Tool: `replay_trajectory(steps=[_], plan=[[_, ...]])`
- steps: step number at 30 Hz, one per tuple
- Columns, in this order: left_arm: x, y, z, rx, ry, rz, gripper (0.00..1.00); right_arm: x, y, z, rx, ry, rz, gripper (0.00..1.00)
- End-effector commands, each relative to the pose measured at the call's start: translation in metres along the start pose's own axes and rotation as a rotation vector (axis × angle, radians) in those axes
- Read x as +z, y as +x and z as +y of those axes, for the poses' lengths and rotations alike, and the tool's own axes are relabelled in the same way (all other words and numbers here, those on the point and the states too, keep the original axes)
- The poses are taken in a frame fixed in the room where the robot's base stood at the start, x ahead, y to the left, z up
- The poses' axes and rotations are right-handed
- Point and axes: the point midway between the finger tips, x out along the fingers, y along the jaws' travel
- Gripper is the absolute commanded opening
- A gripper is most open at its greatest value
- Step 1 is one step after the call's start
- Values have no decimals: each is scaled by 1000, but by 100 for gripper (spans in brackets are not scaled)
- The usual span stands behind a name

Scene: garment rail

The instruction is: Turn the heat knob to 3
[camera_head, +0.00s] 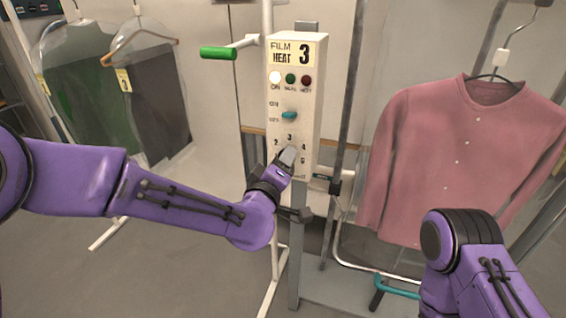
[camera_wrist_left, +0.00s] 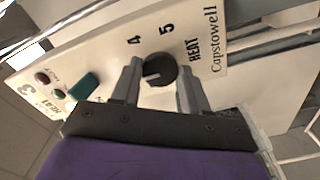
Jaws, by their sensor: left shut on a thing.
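The white control box (camera_head: 296,100) stands on a post in the middle of the head view, with a "FILM HEAT 3" label (camera_head: 291,53) at its top. The dark round heat knob (camera_wrist_left: 160,69) shows in the left wrist view, between the fingers of my left gripper (camera_wrist_left: 160,84). The printed 4 and 5 show beside the knob, and a light notch on its face points roughly left in that view. In the head view my left gripper (camera_head: 288,158) covers the knob, below the printed 3. The left gripper is shut on the knob. My right gripper is out of view.
A teal switch (camera_head: 289,115) and three lamps (camera_head: 290,79), the left one bright white, sit above the knob. A green-handled lever (camera_head: 218,53) sticks out left. A pink cardigan (camera_head: 450,150) hangs at right, bagged dark garments (camera_head: 115,95) at left.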

Motion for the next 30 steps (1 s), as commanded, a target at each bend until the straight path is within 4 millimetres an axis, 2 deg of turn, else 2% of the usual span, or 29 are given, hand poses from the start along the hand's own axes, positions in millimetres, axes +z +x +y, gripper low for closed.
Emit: replay_trajectory(steps=[11, 12, 14, 24, 26, 30], plan=[[2, -1, -2, -3, 5, -6, 14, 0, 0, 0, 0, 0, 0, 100], [2, -1, -2, -3, 5, -6, 51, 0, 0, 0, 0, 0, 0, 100], [2, -1, -2, -3, 5, -5, 68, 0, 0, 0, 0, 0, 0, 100], [1, -4, -1, 0, 4, -2, 68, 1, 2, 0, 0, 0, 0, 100], [2, -12, -2, 0, 3, -2, 68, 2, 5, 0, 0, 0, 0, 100], [2, -45, -3, 1, 5, -3, 68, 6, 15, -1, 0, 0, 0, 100]])
